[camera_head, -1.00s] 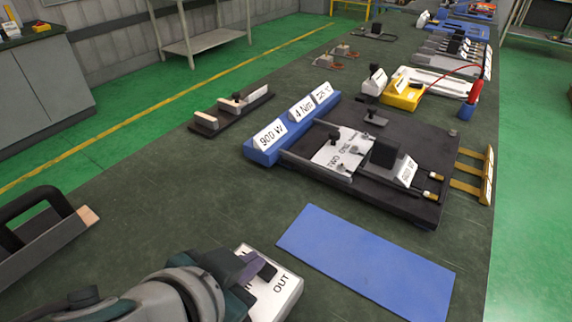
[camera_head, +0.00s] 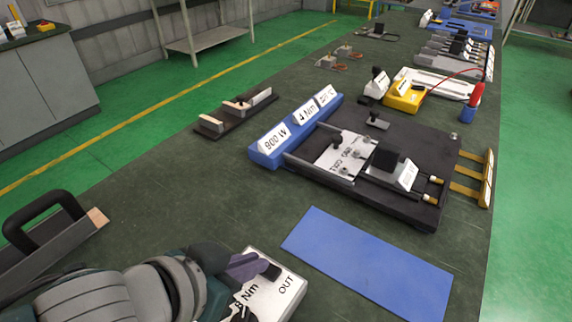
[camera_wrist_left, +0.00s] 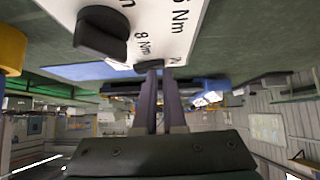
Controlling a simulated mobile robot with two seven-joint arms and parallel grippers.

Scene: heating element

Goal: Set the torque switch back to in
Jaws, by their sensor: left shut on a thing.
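The torque switch is a white box (camera_head: 268,298) at the bottom middle of the head view, lettered "OUT" and "8 Nm", with a small black lever (camera_head: 272,270) on top. My left gripper (camera_head: 262,267) reaches it from the left, with its purple fingers shut at the lever. In the left wrist view the fingers (camera_wrist_left: 159,72) run close together up to the dark lever (camera_wrist_left: 149,66) at the edge of the white face. A larger black knob (camera_wrist_left: 101,32) stands on that face, which reads "8 Nm". Part of the box is hidden behind my gripper. My right gripper is out of view.
A blue mat (camera_head: 368,262) lies right of the switch. Behind it stands a black fixture (camera_head: 400,207) with a blue block (camera_head: 268,157) labelled "900 W" and "4 Nm". A black-handled tool (camera_head: 45,250) lies at left. The bench between is clear.

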